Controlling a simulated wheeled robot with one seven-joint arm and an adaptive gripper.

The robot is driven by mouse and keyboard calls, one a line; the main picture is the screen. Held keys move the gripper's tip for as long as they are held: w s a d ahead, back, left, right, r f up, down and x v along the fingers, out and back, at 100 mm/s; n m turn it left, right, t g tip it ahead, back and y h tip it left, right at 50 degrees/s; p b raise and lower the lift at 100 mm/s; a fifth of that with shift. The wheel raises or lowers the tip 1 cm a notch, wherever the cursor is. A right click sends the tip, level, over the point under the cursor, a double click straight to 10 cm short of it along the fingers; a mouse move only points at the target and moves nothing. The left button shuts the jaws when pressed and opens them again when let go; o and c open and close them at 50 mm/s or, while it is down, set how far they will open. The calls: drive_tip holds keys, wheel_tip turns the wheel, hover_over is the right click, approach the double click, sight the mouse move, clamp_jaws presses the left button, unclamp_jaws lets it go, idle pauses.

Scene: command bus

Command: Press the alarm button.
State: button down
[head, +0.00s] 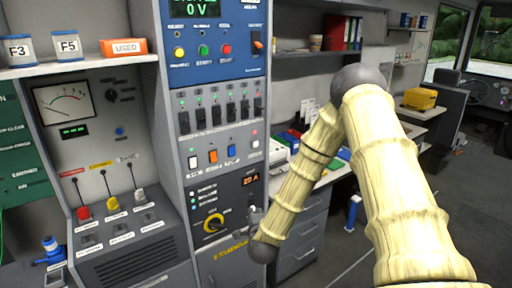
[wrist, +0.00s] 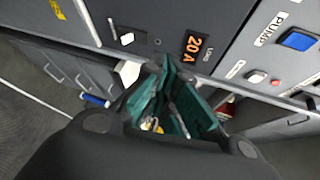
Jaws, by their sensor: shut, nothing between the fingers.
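My gripper (head: 254,212) is shut and empty, low in front of the grey control column, just right of the yellow ring dial (head: 214,223). In the wrist view its fingers (wrist: 165,66) meet below the orange 20 A display (wrist: 192,46). I cannot tell whether the tips touch the panel. No label reading alarm is legible. A red round button (head: 226,49) sits on the blue panel.
The column holds a row of black breakers (head: 216,116) and coloured switches, including an orange one (head: 213,156). A sloped console with levers (head: 112,203) stands at left. Grey drawers (head: 300,235) and a desk lie behind my arm. A dark floor is open at right.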

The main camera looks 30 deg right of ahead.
sight(255, 144)
drive_tip(key=w+d+r+m+h+p, duration=0.1)
drive_tip(key=d+r+m+h, duration=0.2)
drive_tip(key=d+r+m, duration=0.2)
drive_tip(key=w+d+r+m+h+p, duration=0.1)
drive_tip(key=d+r+m, duration=0.4)
drive_tip(key=r, duration=0.7)
drive_tip(key=shift+w+d+r+m+h, duration=0.3)
drive_tip(key=shift+w+d+h, duration=0.3)
drive_tip(key=shift+h, duration=0.5)
drive_tip(key=shift+p, duration=0.3)
drive_tip(key=shift+w+a+b, duration=0.15)
drive_tip(key=shift+w+b, duration=0.2)
drive_tip(key=shift+w, duration=1.8)
drive_tip(key=shift+w+a+b, duration=0.15)
drive_tip(key=shift+w+b, duration=0.2)
drive_tip(key=shift+w, duration=1.8)
drive_tip(key=shift+w+f+b, duration=0.15)
drive_tip(key=shift+w+b, duration=0.1)
drive_tip(key=shift+b, duration=0.25)
